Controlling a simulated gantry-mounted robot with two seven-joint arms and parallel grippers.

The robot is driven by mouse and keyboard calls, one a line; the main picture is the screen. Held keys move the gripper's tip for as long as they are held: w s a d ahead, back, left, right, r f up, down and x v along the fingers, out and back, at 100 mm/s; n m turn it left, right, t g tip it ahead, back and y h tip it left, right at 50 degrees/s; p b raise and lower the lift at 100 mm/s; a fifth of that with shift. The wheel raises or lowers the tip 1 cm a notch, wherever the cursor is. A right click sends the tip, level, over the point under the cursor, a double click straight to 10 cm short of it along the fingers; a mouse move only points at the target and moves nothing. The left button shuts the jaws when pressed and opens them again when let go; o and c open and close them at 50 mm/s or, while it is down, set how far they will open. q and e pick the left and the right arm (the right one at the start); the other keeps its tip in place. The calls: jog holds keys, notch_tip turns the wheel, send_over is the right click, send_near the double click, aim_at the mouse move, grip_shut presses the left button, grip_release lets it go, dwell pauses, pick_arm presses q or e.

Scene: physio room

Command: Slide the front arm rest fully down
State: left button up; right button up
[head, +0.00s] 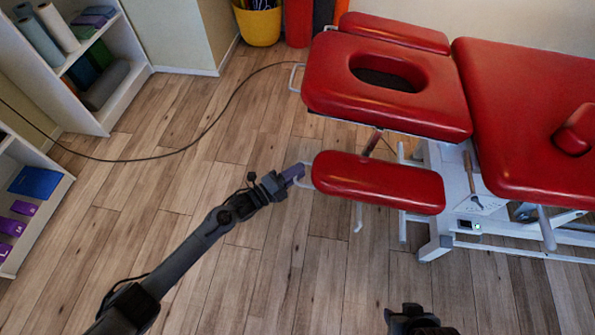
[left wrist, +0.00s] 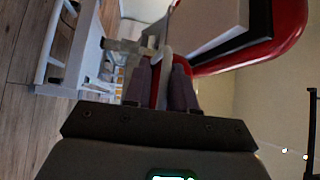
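The front arm rest (head: 378,182) is a red padded bar beside the red treatment table, in the lower middle of the head view. It hangs below the level of the face-hole headrest. A pale handle (head: 304,182) sticks out at its left end. My left gripper (head: 296,172) reaches it from the lower left. In the left wrist view the handle (left wrist: 165,68) stands between the two purple-grey fingers, which look closed on it with a narrow gap. My right gripper (head: 412,318) shows only as a dark part at the bottom edge; its fingers cannot be made out.
The headrest (head: 340,92) and far arm rest (head: 395,32) lie beyond. The table's white frame (head: 440,215) stands to the right. A black cable (head: 205,133) crosses the floor. Shelves (head: 125,85) line the left, and a yellow bucket (head: 258,25) stands behind.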

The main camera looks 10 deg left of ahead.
pick_arm(q)
jog(key=shift+o, duration=0.7)
jog(key=shift+f, duration=0.2)
jog(key=shift+r, duration=0.15)
